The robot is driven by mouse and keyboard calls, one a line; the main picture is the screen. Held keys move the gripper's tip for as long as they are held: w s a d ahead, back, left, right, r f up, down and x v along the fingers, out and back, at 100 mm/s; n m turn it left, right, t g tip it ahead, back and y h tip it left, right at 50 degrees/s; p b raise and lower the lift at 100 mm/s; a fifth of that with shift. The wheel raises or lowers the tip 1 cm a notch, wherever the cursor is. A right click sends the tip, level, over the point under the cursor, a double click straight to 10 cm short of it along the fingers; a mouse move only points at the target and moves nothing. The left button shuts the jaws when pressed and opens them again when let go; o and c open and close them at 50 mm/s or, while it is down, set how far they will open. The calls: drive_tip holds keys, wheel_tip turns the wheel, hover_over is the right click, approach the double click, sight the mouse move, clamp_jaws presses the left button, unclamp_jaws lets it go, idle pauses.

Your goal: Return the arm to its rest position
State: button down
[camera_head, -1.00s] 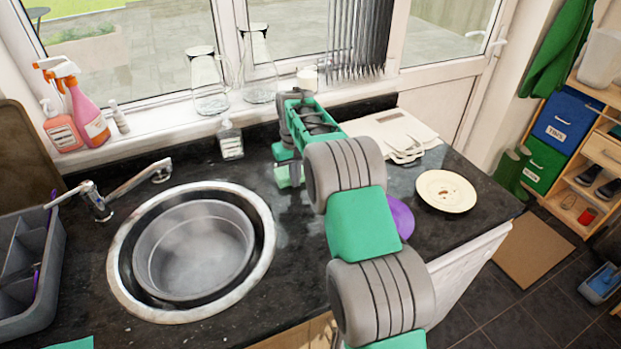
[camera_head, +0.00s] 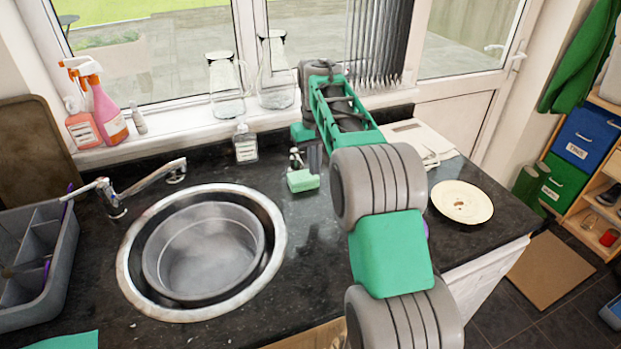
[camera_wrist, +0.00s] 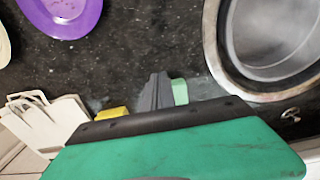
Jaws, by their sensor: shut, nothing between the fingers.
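My arm reaches over the dark granite counter (camera_head: 300,235) towards the window. My gripper (camera_head: 315,168) points down beside a pale green sponge (camera_head: 303,181), behind and right of the sink. Its fingers look closed and empty in the wrist view (camera_wrist: 156,92). The sponge also shows just beside the fingers there (camera_wrist: 180,92). It appears to lie on the counter, apart from the fingers. My arm hides part of the counter to the right.
The sink holds a grey basin (camera_head: 204,250). A soap bottle (camera_head: 245,144) stands behind it. A cream plate (camera_head: 461,202) lies at right, and a purple dish (camera_wrist: 62,14) shows in the wrist view. Glass carafes (camera_head: 275,75) stand on the sill near my arm. A grey caddy (camera_head: 35,255) is at left.

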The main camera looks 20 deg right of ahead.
drive_tip(key=s+a+r+t, duration=0.1)
drive_tip(key=s+a+r, duration=0.1)
drive_tip(key=s, duration=0.5)
drive_tip(key=s+a+r+t, duration=0.1)
drive_tip(key=s+a+r, duration=0.15)
drive_tip(key=s, duration=0.35)
drive_tip(key=s+a+f, duration=0.1)
drive_tip(key=s+f, duration=0.2)
drive_tip(key=s, duration=0.4)
drive_tip(key=s+a+f+t, duration=0.1)
drive_tip(key=s+f, duration=0.3)
drive_tip(key=s, duration=0.4)
drive_tip(key=shift+a+f+m+t, duration=0.25)
drive_tip(key=shift+a+m+t, duration=0.05)
drive_tip(key=shift+a, duration=0.1)
